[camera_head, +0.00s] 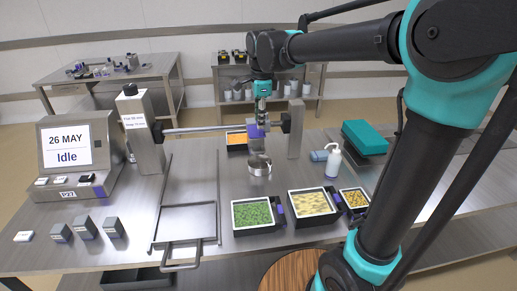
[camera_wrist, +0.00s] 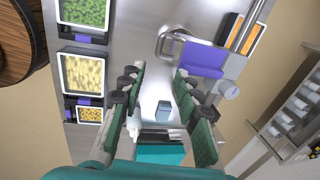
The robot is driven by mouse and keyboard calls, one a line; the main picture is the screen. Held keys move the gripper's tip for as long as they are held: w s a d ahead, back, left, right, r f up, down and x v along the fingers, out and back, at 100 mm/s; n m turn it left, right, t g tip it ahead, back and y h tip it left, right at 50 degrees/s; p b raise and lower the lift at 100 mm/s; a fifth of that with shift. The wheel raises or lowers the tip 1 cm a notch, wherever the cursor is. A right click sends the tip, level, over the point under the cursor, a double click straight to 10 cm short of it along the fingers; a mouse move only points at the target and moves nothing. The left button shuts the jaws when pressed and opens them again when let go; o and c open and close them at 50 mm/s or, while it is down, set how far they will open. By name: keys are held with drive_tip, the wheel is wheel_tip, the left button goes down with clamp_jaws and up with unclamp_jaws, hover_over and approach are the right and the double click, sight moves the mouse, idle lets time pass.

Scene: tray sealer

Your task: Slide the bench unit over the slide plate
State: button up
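The bench unit looks to be the grey and purple block (camera_head: 257,129) at the right part of a horizontal bar, with a round metal piece (camera_head: 259,165) below it. In the wrist view its purple face (camera_wrist: 200,61) lies just ahead and right of the fingertips. What looks like the slide plate (camera_head: 187,218) is a flat metal plate in a frame with a front handle, left of the block. My gripper (camera_head: 261,108) points down at the block; in the wrist view its fingers (camera_wrist: 156,76) are apart with nothing between them. Contact with the block cannot be told.
The bar (camera_head: 195,130) runs from a left post (camera_head: 143,130) to a right post (camera_head: 297,128). Trays of green (camera_head: 252,213) and pale food (camera_head: 312,203) stand in front. A white bottle (camera_head: 333,160) and a teal box (camera_head: 364,138) stand right. A display (camera_head: 68,155) reads "Idle".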

sight(258, 152)
drive_tip(key=f, duration=0.4)
drive_tip(key=w+f, duration=0.1)
drive_tip(key=f, duration=0.4)
drive_tip(key=w+f, duration=0.1)
drive_tip(key=f, duration=0.4)
drive_tip(key=shift+w+a+f, duration=0.15)
drive_tip(key=shift+w+a, duration=0.05)
drive_tip(key=shift+a, duration=0.05)
clamp_jaws()
